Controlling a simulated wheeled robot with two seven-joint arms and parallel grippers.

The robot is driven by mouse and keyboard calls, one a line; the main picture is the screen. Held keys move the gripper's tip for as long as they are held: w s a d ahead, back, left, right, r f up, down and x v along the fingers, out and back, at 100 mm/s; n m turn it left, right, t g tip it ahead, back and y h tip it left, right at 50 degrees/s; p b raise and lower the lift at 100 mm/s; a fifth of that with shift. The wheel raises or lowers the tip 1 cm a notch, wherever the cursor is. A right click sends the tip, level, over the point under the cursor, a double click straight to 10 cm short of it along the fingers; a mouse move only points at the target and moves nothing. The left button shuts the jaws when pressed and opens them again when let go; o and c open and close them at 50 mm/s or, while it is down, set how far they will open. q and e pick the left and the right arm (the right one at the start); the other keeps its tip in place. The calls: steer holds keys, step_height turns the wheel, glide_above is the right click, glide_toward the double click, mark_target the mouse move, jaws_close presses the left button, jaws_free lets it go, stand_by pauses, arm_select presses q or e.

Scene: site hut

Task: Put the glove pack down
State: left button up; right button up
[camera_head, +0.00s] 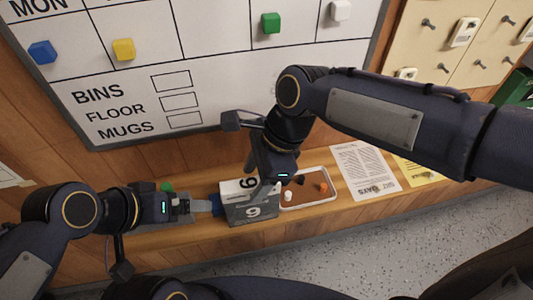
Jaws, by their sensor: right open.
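I cannot surely make out a glove pack. A small blue thing (215,204) shows at the tip of my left gripper (203,206), mostly hidden beside a grey box; I cannot tell if it is the pack or if the fingers hold it. The grey box (252,210), with a white top and figures 9 on it, stands on the wooden shelf (230,236). My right gripper (268,188) is open, pointing down over the box's right part and hiding some of it. Whether it touches the box is unclear.
A white-rimmed tray (310,204) with small white and orange pieces lies right of the box. A printed sheet (365,172) and a yellow sheet (418,172) lie further right. A green thing (167,187) is behind my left gripper. The whiteboard (215,80) rises behind the shelf.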

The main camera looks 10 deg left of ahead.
steer(key=v, duration=1)
steer(key=shift+r, duration=0.35)
steer(key=shift+d, duration=0.1)
